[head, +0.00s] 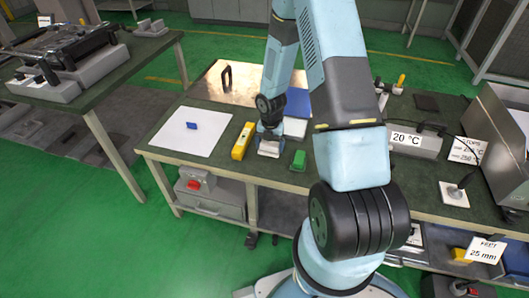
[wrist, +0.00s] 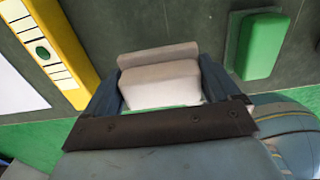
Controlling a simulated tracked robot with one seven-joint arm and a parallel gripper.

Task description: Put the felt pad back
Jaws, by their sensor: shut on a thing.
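A pale block, which looks like the felt pad (wrist: 160,82), is between the two fingers of my gripper (wrist: 158,90) in the wrist view. The fingers are shut on its sides. In the head view my gripper (head: 270,140) points down at the front part of the bench, and the pale pad (head: 268,149) shows below it. I cannot tell whether the pad touches the bench top. A card reading "FELT 25 mm" (head: 487,250) is at the lower shelf on the right.
A yellow level (head: 243,141) lies left of my gripper, a green block (head: 299,160) right. A grey unit reading 20 °C (head: 414,143) stands at the right. A blue plate (head: 297,104) lies behind.

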